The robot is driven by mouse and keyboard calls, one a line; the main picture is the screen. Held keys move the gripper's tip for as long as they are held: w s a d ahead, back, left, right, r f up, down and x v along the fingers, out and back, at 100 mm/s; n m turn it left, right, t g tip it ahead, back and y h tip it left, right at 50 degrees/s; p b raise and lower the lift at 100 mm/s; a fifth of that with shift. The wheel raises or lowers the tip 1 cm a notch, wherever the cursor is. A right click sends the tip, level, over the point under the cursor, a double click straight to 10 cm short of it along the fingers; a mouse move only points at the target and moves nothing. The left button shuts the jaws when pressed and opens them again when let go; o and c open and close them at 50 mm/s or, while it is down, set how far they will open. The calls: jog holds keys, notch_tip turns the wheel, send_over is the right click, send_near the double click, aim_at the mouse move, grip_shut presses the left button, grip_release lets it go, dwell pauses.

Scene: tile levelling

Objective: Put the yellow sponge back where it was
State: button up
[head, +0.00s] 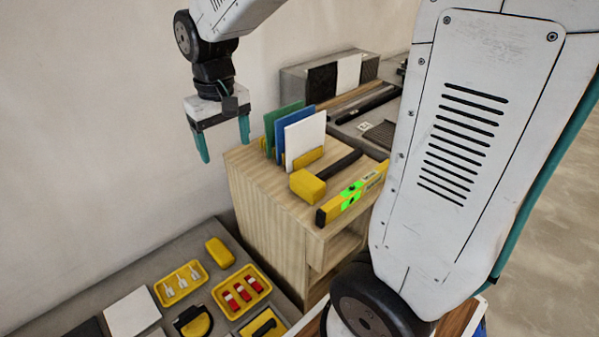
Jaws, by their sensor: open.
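The yellow sponge (219,252) appears to be the small rounded yellow block lying on the grey surface at the lower left, beside the wooden cabinet. My gripper (225,150) hangs above and behind it, pointing down, with its two teal fingers apart and nothing between them. The gripper is well clear of the sponge, near the cabinet's left top edge. My large white arm link covers the right part of the view.
The wooden cabinet (262,222) bears upright tiles (305,140), a yellow-headed mallet (307,186) and a yellow level (350,195). On the low surface stand a yellow tray with white pieces (163,296), a yellow tray with red pieces (219,300) and a white tile (131,312).

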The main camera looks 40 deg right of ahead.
jog(key=s+r, duration=0.2)
jog(key=s, duration=0.8)
jog(key=s+r, duration=0.2)
jog(key=s, duration=0.9)
jog(key=shift+s+d+t, duration=0.15)
jog(key=shift+d+t, duration=0.25)
jog(key=shift+d, duration=0.05)
